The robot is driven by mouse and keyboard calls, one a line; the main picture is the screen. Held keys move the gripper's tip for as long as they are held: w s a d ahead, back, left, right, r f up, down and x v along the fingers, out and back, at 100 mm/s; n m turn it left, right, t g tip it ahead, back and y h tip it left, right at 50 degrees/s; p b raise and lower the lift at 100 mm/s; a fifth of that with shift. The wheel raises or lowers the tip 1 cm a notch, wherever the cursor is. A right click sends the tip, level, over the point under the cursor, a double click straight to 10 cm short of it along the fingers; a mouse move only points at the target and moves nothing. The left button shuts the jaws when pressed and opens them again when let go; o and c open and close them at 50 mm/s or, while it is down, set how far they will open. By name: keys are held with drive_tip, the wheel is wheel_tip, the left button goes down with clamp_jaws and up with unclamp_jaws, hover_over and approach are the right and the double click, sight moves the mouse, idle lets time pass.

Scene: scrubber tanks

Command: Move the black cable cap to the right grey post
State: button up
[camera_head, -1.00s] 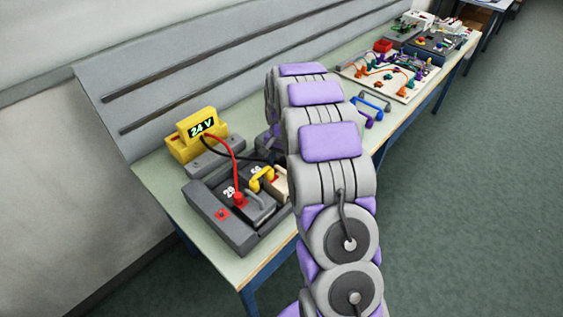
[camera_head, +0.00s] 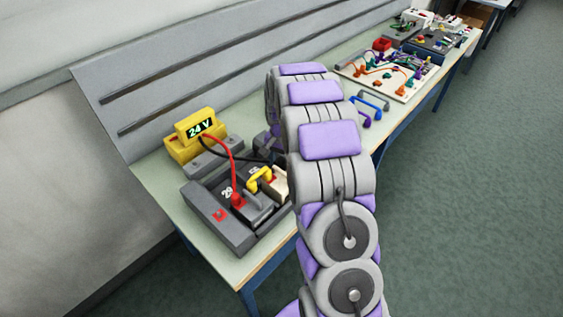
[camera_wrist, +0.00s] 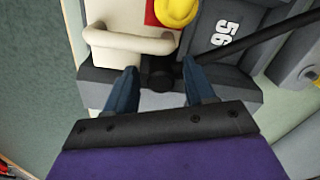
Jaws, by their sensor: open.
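In the wrist view the black cable cap (camera_wrist: 158,77) sits low between the two dark blue fingers of my gripper (camera_wrist: 160,66), on a dark grey block. The fingers are open, one on each side of the cap, with gaps showing. Its black cable (camera_wrist: 255,36) runs off to the upper right. In the head view the black cable (camera_head: 236,152) leaves the yellow 24 V unit (camera_head: 196,132) and passes behind my arm. My arm hides the cap and gripper there. I cannot tell which part is the right grey post.
A red cable cap (camera_head: 237,201) sits on a grey block with a handle. A yellow handle (camera_head: 259,178) and a cream handle (camera_wrist: 130,40) stand close to the gripper. The pale green bench (camera_head: 170,190) has a free strip at its front edge. Boards with coloured leads lie farther back.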

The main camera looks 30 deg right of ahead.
sight(281, 159)
drive_tip(key=shift+a, duration=0.1)
clamp_jaws()
idle(0.3)
drive_tip(key=shift+r, duration=0.1)
drive_tip(key=shift+r+p, duration=1.1)
drive_tip(key=shift+r, duration=1.8)
